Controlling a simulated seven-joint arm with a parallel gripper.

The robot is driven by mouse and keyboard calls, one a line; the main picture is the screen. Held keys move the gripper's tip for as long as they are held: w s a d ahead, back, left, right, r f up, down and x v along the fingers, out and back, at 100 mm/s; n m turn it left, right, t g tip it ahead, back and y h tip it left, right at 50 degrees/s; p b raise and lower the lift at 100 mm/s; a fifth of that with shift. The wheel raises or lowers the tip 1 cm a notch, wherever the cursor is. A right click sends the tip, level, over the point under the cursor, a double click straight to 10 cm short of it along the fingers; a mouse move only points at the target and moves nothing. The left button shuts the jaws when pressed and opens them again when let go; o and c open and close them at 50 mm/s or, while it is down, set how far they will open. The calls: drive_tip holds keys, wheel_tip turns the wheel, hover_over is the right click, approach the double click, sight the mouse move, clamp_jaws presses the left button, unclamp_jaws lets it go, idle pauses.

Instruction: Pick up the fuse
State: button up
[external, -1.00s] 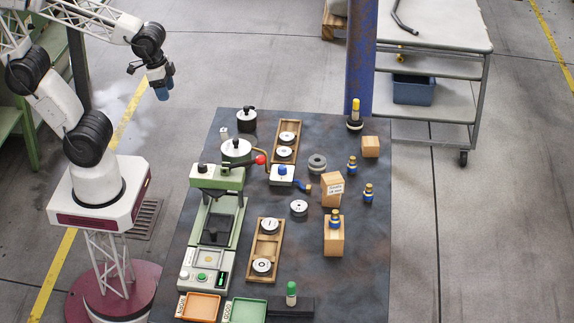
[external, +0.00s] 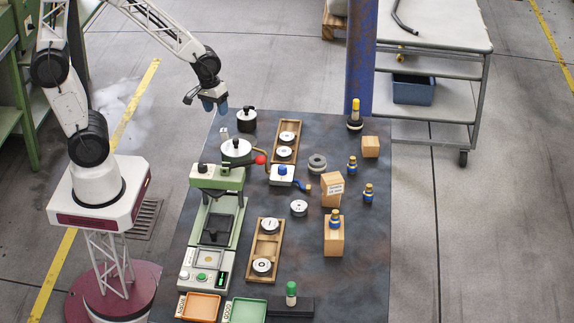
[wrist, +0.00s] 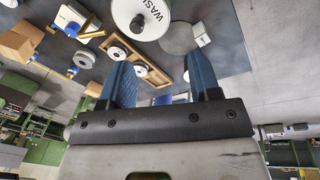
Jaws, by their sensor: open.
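No single part is clearly marked as the fuse. Small blue cylinders with yellow bands look most like fuses: one (external: 352,165) and another (external: 368,192) stand upright on the dark table (external: 365,270), and a third (external: 335,217) is at a wooden block (external: 333,240). My gripper (external: 214,108) is open and empty above the table's far left corner, well left of them. In the wrist view its two blue fingers (wrist: 158,88) are spread apart with nothing held between them.
A green press (external: 217,180) stands at the table's left, with a lidded pot (external: 236,150) behind it. Wooden trays of discs (external: 254,250), an orange tray (external: 199,307) and a green tray (external: 248,311) lie nearby. A blue post (external: 361,60) rises behind. The table's right front is clear.

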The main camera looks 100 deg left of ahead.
sight(224, 130)
drive_tip(key=a+f+n, duration=0.2)
drive_tip(key=a+f, duration=0.1)
drive_tip(key=f, duration=0.1)
drive_tip(key=a+f+n, duration=0.2)
drive_tip(key=a+f, duration=0.1)
drive_tip(key=a+f+n, duration=0.2)
drive_tip(key=a+f, duration=0.2)
drive_tip(key=shift+s+f, duration=0.3)
drive_tip(key=shift+s, duration=0.05)
drive_tip(key=shift+f, duration=0.1)
drive_tip(key=shift+w+f, duration=0.15)
drive_tip(key=shift+f, duration=1.05)
drive_tip(key=shift+f, duration=0.1)
drive_tip(key=shift+w+a+f, duration=0.15)
drive_tip(key=shift+f, duration=1.1)
drive_tip(key=shift+w+a+f, duration=0.1)
drive_tip(key=shift+f, duration=1.15)
drive_tip(key=c, duration=1)
